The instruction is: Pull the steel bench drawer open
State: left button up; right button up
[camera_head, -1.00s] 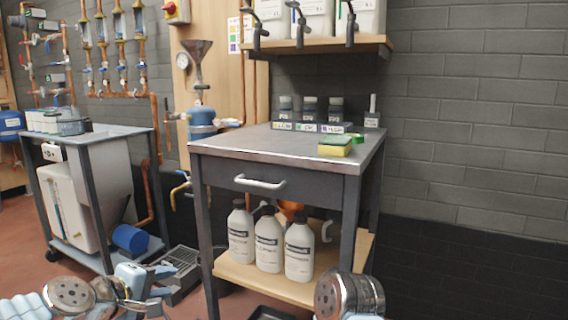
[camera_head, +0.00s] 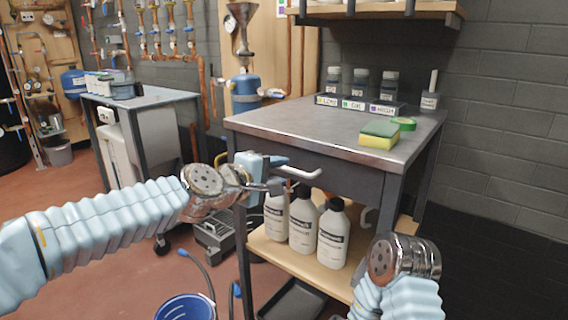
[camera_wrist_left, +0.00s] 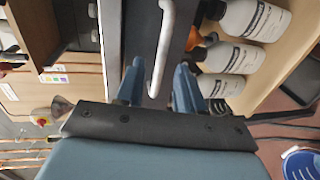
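The steel bench (camera_head: 300,128) stands in the middle of the head view. Its dark drawer (camera_head: 335,179) sits flush under the top and looks shut. The pale bar handle (camera_head: 300,174) is on the drawer front, its left part behind my left gripper (camera_head: 280,177). In the left wrist view, the handle (camera_wrist_left: 160,50) runs down between the two spread blue fingers of my left gripper (camera_wrist_left: 158,82), with gaps on both sides. Whether the fingertips reach past the bar is hard to tell. My right gripper is out of view; only part of the right arm shows.
A green and yellow sponge (camera_head: 379,135), green tape (camera_head: 404,124) and several small bottles (camera_head: 360,84) are on the bench top. White bottles (camera_head: 332,234) stand on the lower shelf (camera_head: 275,250). A blue bucket (camera_head: 186,307) is on the floor in front.

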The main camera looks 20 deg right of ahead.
pick_arm(q)
jog(key=shift+x, duration=1.3)
grip_shut()
